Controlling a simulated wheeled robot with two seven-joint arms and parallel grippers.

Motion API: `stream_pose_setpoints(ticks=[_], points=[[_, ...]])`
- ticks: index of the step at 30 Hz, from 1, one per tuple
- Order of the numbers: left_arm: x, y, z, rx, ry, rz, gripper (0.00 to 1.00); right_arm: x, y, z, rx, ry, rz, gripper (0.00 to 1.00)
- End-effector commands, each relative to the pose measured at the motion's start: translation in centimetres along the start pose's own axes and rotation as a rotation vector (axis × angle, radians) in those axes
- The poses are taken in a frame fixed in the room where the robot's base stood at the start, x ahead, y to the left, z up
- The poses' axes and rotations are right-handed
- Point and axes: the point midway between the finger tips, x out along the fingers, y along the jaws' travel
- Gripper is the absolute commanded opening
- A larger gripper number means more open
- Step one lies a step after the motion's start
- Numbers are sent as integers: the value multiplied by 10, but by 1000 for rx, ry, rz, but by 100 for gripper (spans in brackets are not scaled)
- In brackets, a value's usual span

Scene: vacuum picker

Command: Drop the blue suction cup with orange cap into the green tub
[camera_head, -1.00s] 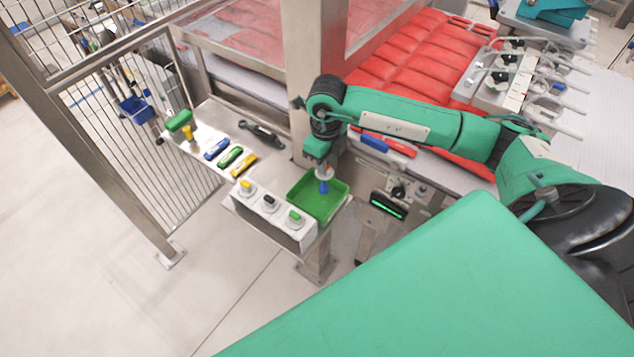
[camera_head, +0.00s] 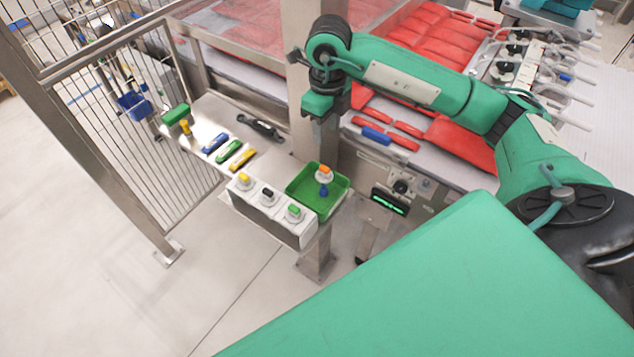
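The blue suction cup with orange cap (camera_head: 324,174) is within the outline of the green tub (camera_head: 338,206), cap up and blue end down. I cannot tell whether it touches the tub floor. My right gripper (camera_head: 321,121) is above and behind the tub, clear of the cup and with nothing seen in it. Its fingers are small and dark here, but the cup it held has come free, so it is open. My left gripper is out of view.
A white box (camera_head: 272,221) with several coloured knobs stands left of the tub. Blue, green and yellow tools (camera_head: 229,151) and a black-handled tool (camera_head: 260,127) lie on the steel shelf. A steel post (camera_head: 308,85) rises behind the tub; red packs lie on the conveyor.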

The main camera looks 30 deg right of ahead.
Motion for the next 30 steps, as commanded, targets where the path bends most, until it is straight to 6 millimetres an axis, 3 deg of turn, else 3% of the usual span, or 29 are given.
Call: stream_pose_setpoints(ticks=[6,12,30], points=[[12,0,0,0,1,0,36,-34,0,1,0,-3,0,39],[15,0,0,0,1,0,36,-50,0,0,0,-1,1,39],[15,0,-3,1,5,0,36,-52,0,0,0,1,0,39]])
